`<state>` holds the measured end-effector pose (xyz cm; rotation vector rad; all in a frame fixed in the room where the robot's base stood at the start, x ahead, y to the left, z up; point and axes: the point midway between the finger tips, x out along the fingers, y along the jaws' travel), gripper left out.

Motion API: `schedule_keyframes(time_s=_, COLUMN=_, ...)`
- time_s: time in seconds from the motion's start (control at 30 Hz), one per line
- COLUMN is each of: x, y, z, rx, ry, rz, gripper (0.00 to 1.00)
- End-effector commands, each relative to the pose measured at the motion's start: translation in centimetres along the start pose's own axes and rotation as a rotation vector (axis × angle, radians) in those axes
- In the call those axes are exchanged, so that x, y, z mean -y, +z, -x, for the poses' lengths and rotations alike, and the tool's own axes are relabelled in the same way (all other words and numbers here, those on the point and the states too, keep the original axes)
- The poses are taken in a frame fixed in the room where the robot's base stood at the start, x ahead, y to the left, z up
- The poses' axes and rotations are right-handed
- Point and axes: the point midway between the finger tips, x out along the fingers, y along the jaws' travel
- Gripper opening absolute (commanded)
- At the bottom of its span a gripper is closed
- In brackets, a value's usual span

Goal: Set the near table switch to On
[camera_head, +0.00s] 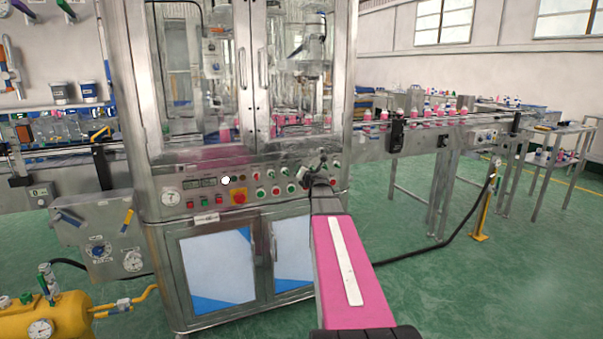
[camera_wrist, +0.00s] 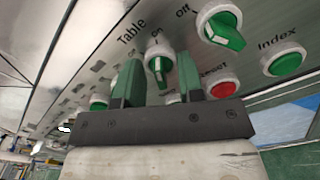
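In the wrist view, a switch with a green knob in a white ring (camera_wrist: 159,56) sits on the metal panel just beyond my gripper (camera_wrist: 158,68), near the words "Table" and "On". The two green fingers are spread apart, one on each side of this knob in the picture. Nothing is held; I cannot tell whether they touch the knob. A larger green switch knob (camera_wrist: 221,28) in a white ring is at upper right, beside the word "Off". In the head view my gripper (camera_head: 319,167) is at the panel's right part and hides some controls.
A red button (camera_wrist: 222,89) and a green "Index" button (camera_wrist: 285,61) lie right of the fingers. A yellow-based red stop knob (camera_head: 239,196) and several buttons line the panel. Glass doors (camera_head: 268,70) rise above it. Green floor (camera_head: 480,290) is open at right.

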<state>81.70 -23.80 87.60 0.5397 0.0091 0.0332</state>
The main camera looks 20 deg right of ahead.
Motion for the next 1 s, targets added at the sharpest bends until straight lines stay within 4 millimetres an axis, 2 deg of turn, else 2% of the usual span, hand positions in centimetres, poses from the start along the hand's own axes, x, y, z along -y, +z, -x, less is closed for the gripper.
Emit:
schedule_keyframes(time_s=0.27, x=-0.1, y=0.0, z=2.4, rx=0.000, ry=0.000, rz=0.001, gripper=0.35)
schedule_keyframes(time_s=0.7, x=-0.1, y=0.0, z=10.0, rx=0.001, ry=-0.001, rz=-0.001, gripper=0.35)
schedule_keyframes(time_s=0.83, x=0.0, y=0.0, z=10.8, rx=0.000, ry=0.000, rz=-0.001, gripper=0.35)
schedule_keyframes(time_s=1.0, x=0.0, y=0.0, z=10.8, rx=0.000, ry=0.000, rz=-0.001, gripper=0.35)
